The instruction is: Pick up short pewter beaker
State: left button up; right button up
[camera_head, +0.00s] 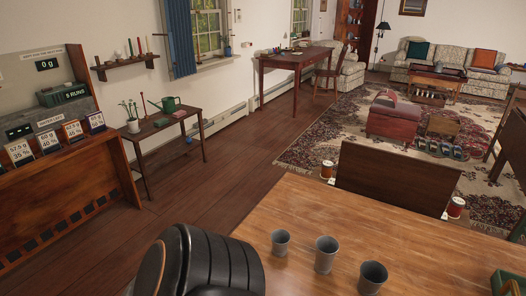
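Three grey metal beakers stand upright and apart on the wooden table (432,256) at the bottom of the head view. The left beaker (281,244) looks the smallest and shortest. The middle beaker (326,256) looks taller and narrow. The right beaker (372,280) is nearest and looks wide; it reaches close to the bottom edge of the picture. Their open tops face up. I see neither of my grippers in this view, and nothing touches the beakers.
A black ribbed, padded shape (222,262) stands at the table's left edge, near the left beaker. A dark wooden panel (395,180) rises behind the table's far edge. A green object (509,283) is at the bottom right. The tabletop around the beakers is largely clear.

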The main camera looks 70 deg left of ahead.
aim_at(281, 238)
jog(key=u, duration=1.45)
